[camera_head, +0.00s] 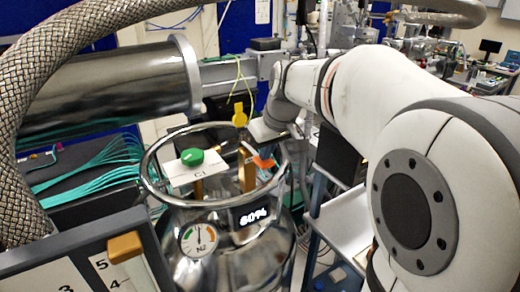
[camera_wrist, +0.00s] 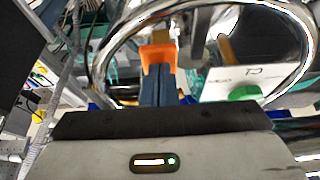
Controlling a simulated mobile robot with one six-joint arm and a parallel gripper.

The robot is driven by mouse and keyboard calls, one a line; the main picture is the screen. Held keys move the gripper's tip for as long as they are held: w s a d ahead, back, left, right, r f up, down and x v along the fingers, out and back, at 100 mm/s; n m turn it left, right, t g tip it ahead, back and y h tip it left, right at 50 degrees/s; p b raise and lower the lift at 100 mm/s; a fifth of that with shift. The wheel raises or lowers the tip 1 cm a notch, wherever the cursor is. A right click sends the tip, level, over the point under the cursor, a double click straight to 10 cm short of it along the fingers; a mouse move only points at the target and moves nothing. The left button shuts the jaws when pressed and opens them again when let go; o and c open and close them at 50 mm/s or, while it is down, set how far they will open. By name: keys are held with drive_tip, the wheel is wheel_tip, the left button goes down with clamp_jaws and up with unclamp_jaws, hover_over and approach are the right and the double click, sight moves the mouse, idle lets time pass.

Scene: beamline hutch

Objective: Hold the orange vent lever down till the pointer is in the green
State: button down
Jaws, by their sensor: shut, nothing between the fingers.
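The orange vent lever (camera_head: 264,161) is on the top of a shiny steel vessel (camera_head: 235,262), inside its ring handle. In the wrist view the lever (camera_wrist: 158,54) lies right at the tips of my gripper (camera_wrist: 157,80). The two fingers are shut together with nothing between them. They overlap the lever's near edge; I cannot tell whether they touch it. In the head view my gripper's fingertips are hard to make out. The round N2 gauge (camera_head: 198,239) on the vessel's front has a coloured arc, and its pointer stands nearly straight up. I cannot tell which colour band it is in.
The steel ring handle (camera_head: 152,180) surrounds the top. A braided hose (camera_head: 40,75) and a large steel cylinder (camera_head: 110,85) are at left.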

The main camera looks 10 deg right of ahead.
drive_tip(key=shift+r, duration=0.2)
wheel_tip(320, 180, up, 4)
drive_tip(key=p, duration=0.3)
drive_tip(key=a+b+v, duration=0.1)
drive_tip(key=v, duration=0.8)
drive_tip(key=shift+w+d+r, duration=0.25)
drive_tip(key=shift+d+r, duration=0.15)
drive_tip(key=s+a+f+m+g+h, duration=0.1)
drive_tip(key=s+f+m, duration=0.2)
drive_tip(key=s+f, duration=1.5)
wheel_tip(320, 180, down, 3)
drive_tip(key=shift+a+f+m, duration=0.1)
drive_tip(key=shift+a+m, duration=0.15)
drive_tip(key=shift+m, duration=0.05)
drive_tip(key=shift+w, duration=0.1)
